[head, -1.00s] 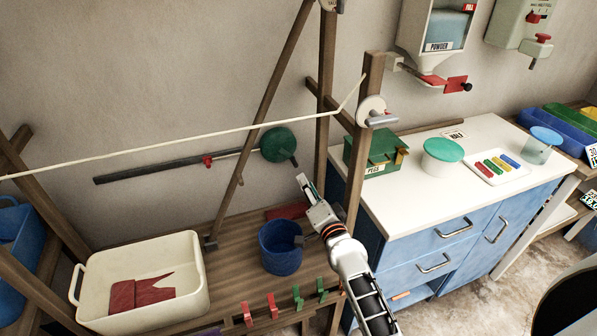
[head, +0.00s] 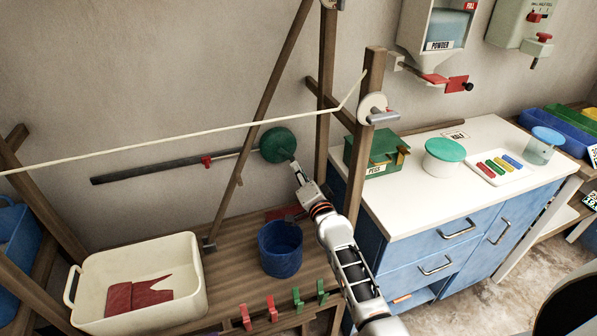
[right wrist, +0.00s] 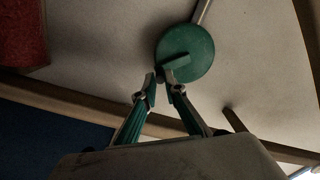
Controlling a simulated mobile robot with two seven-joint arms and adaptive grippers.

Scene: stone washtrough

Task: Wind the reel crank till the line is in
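A white reel disc (head: 372,104) with a grey crank handle (head: 383,117) is on the wooden post at the right of the frame. The pale line (head: 200,143) runs from the left edge, bends near this post and rises to it. My right gripper (head: 297,173) is at the lower right of the green disc. In the right wrist view its fingers (right wrist: 160,87) are apart, with a narrow gap at the tips, close to the green handle (right wrist: 179,62); contact is unclear. My left gripper is out of view.
A blue bucket (head: 281,256) and a cream tub (head: 198,271) with red cloth stand on the wooden bench. Several pegs (head: 272,308) line its front edge. A green PEGS box (head: 364,154) and lidded pot (head: 441,165) stand on the white counter (head: 405,222). A slanted beam (head: 262,105) stands left of the green disc.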

